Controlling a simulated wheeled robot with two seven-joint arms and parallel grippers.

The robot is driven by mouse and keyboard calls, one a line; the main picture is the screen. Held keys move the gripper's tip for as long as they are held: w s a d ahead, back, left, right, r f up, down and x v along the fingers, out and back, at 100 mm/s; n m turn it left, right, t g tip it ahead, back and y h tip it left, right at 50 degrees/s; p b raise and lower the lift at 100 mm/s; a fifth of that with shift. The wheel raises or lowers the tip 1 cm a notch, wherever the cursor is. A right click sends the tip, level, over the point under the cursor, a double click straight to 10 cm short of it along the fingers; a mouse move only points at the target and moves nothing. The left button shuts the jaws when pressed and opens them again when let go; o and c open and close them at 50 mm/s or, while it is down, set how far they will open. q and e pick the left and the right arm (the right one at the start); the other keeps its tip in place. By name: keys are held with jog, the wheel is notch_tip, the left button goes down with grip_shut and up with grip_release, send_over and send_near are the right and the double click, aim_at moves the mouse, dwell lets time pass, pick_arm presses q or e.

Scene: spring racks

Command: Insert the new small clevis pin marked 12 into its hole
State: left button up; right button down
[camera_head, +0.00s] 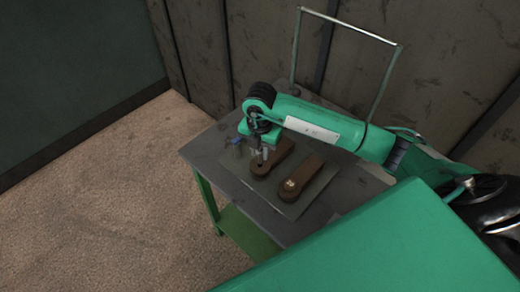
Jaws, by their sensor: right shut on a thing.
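My right gripper (262,152) points down over the table, at the upper brown part (281,155). It is shut on a small grey pin, mostly hidden between the fingers. I cannot read a mark on it. The upper brown part is elongated, with a rounded near end and a dark hole (258,164) just under the gripper. I cannot tell whether the pin tip is in the hole or above it. A second brown part (307,172) lies to the right, with a pale spot (289,185) at its rounded end. My left gripper is not in view.
The parts lie on a greenish-grey mat (292,211) on a grey table (203,152) with green legs. Small bluish-grey items (235,142) lie left of the gripper. A metal frame (345,24) rises at the back before the wall. Open floor is at left.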

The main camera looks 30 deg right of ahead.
aim_at(260, 163)
jog(key=shift+f+b, duration=1.65)
jog(key=shift+f, duration=0.6)
jog(key=c, duration=1.1)
grip_release()
notch_tip(260, 163, up, 12)
jog(key=shift+w+r+b, duration=0.1)
jog(key=shift+r+b, duration=0.05)
jog(key=shift+b, duration=1)
jog(key=shift+r, duration=0.75)
